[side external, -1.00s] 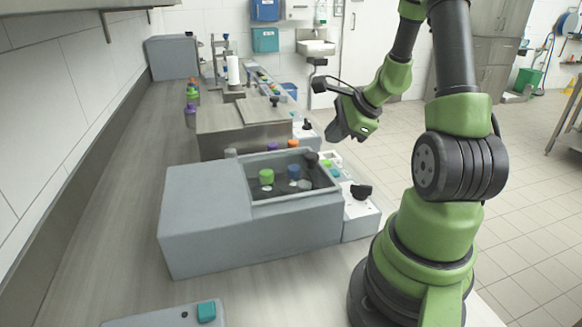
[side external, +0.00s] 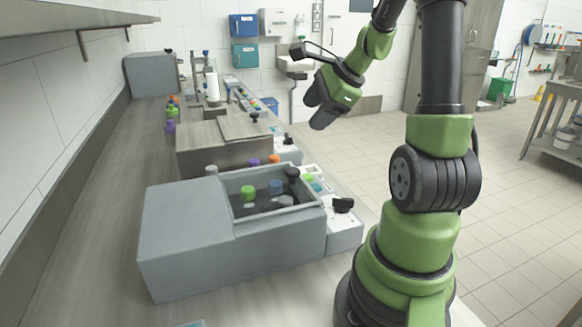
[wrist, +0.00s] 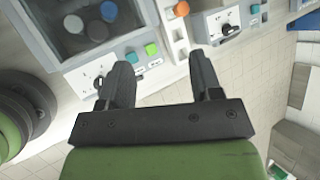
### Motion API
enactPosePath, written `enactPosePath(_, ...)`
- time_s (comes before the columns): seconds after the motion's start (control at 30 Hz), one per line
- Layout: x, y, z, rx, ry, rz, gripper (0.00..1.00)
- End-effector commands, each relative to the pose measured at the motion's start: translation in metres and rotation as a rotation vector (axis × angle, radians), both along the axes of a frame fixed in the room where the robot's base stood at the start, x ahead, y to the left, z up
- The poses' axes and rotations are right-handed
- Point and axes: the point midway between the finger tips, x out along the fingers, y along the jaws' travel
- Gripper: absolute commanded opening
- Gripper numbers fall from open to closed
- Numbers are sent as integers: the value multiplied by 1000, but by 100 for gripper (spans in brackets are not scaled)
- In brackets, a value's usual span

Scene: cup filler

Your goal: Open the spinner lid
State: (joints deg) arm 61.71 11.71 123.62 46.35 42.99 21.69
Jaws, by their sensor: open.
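A steel box (side external: 195,159) stands on the counter behind a grey unit. A flat steel lid (side external: 243,129) with a black knob (side external: 254,116) lies on its top and looks shut. I cannot tell for sure whether this is the spinner lid. My gripper (side external: 315,112) hangs in the air to the right of the box and above it, apart from everything. In the wrist view my gripper (wrist: 161,78) shows its two fingers spread, with nothing between them.
The grey unit (side external: 185,240) has an open basin with green (side external: 249,193) and blue (side external: 276,186) items in it. A control panel with a black knob (side external: 343,205) sits on its right side. Several small coloured items (side external: 171,113) stand along the back-left counter. The air around my gripper is clear.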

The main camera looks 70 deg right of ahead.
Motion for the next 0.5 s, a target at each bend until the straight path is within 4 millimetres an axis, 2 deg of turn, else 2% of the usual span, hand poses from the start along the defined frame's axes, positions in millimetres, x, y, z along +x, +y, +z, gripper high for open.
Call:
enactPosePath(0.03, 1, -1, 12, -8, -6, 2, 59)
enactPosePath(0.23, 1, 1, 52, -14, 4, 22, 59)
enactPosePath(0.5, 15, 29, 43, -253, 134, 618, 59)
